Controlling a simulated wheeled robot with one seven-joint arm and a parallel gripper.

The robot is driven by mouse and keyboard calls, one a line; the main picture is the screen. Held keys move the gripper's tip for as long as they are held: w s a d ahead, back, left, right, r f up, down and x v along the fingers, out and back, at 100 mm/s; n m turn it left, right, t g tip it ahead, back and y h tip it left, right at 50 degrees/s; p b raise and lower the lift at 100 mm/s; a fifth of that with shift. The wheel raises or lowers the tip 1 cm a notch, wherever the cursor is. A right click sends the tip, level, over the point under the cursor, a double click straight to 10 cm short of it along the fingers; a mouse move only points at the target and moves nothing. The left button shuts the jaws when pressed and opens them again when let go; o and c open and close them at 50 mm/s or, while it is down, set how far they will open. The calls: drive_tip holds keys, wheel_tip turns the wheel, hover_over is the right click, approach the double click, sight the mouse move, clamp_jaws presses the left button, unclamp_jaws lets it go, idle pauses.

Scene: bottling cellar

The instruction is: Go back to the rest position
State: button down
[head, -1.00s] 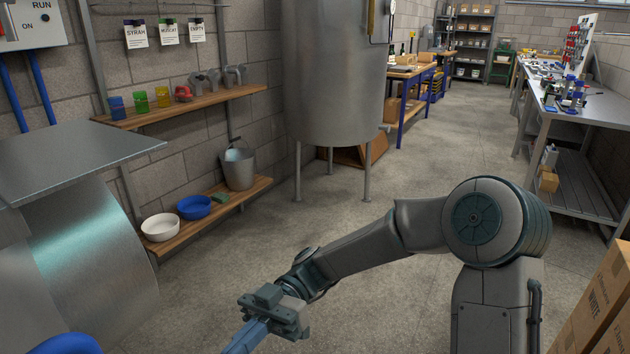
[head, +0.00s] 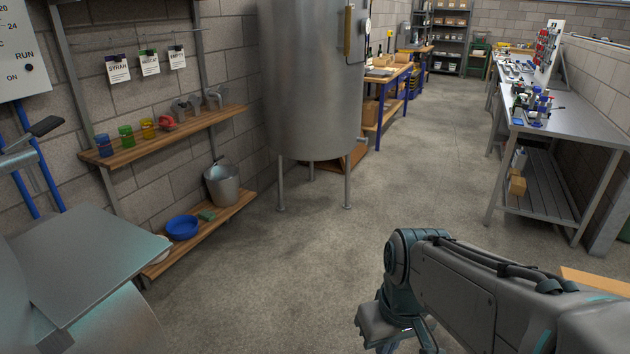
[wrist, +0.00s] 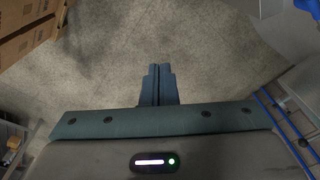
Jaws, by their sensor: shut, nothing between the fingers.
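My gripper shows in the wrist view (wrist: 156,84), its two dark blue fingers pressed together over bare concrete floor. Nothing is between them. In the head view my arm is folded at the lower right, and its wrist end hangs low near the bottom edge. The fingertips are cut off or hidden there.
Cardboard boxes (wrist: 28,32) stand close by at the upper left of the wrist view. A steel tank (head: 312,90) on legs stands ahead. A wall shelf (head: 175,135) and a grey metal surface (head: 85,260) are on the left, a steel bench (head: 585,130) on the right. The middle floor is clear.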

drive_tip(key=d+r+m+t, duration=0.1)
drive_tip(key=r, duration=0.1)
drive_tip(key=d+r+m+t+p, duration=0.1)
drive_tip(key=d+r+m, duration=0.1)
drive_tip(key=shift+s+d+r+h, duration=0.1)
drive_tip(key=shift+s+d+h, duration=0.05)
drive_tip(key=shift+d+h, duration=0.15)
idle(0.5)
